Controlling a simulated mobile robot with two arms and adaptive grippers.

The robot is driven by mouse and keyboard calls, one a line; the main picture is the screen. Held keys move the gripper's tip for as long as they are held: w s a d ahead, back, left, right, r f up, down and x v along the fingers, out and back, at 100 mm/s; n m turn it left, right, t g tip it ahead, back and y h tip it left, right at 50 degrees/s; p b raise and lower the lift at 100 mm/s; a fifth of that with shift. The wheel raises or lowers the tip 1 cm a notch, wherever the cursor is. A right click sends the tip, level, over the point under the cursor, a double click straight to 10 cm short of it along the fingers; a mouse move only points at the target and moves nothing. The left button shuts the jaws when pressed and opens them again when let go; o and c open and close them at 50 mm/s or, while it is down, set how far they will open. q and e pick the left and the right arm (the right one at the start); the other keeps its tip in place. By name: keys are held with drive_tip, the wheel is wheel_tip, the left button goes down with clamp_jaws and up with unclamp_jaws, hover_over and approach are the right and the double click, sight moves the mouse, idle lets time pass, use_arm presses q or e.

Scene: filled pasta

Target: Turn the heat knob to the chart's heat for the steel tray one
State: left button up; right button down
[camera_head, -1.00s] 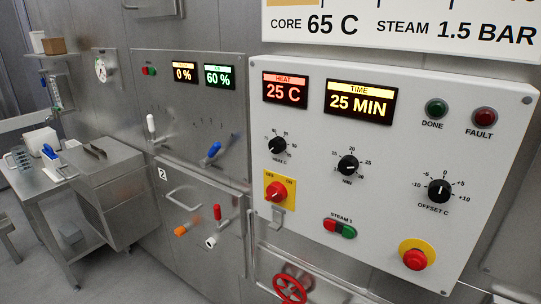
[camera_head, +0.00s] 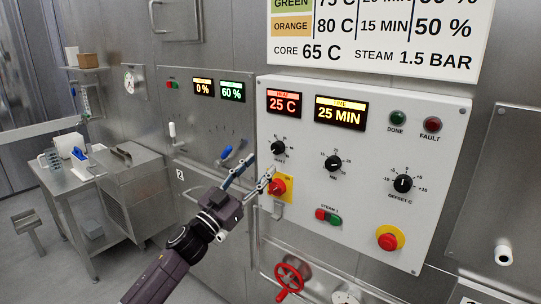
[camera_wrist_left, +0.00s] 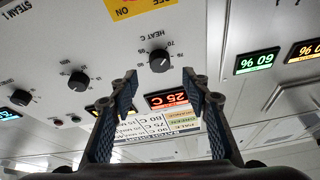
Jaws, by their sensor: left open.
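The black heat knob (camera_head: 278,148) is on the white control panel, under the red heat display (camera_head: 284,102), which reads 25 C. My left gripper (camera_head: 263,164) is open and empty, in front of the panel just below and left of that knob. In the left wrist view the heat knob (camera_wrist_left: 161,60) shows between and beyond the two open fingertips (camera_wrist_left: 160,76), apart from them. The wall chart (camera_head: 375,45) is cut off at the top; its orange row reads 80 C, 15 MIN, 50 %. No steel tray is identifiable. My right gripper is out of view.
The time knob (camera_head: 333,163) and offset knob (camera_head: 403,184) are to the right. The yellow-backed red switch (camera_head: 279,186) is close beside my left fingers. A blue-handled lever (camera_head: 227,153) is on the steel panel to the left. A red emergency button (camera_head: 388,241) is lower right.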

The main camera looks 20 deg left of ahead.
sight(275, 151)
use_arm(q)
drive_tip(key=x, duration=0.4)
drive_tip(key=shift+w+d+r+p, duration=0.1)
drive_tip(key=shift+w+r+p, duration=0.05)
drive_tip(key=shift+w+p, duration=0.2)
drive_tip(key=shift+w+d+r, duration=0.25)
drive_tip(key=shift+w+d, duration=0.05)
drive_tip(key=shift+w, duration=0.35)
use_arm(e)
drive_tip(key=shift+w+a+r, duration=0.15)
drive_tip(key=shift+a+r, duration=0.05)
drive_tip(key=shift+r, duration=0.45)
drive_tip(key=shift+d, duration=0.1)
use_arm(q)
drive_tip(key=c, duration=1.2)
drive_tip(key=shift+o, duration=0.2)
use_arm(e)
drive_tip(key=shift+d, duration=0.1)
use_arm(q)
drive_tip(key=shift+m, duration=0.3)
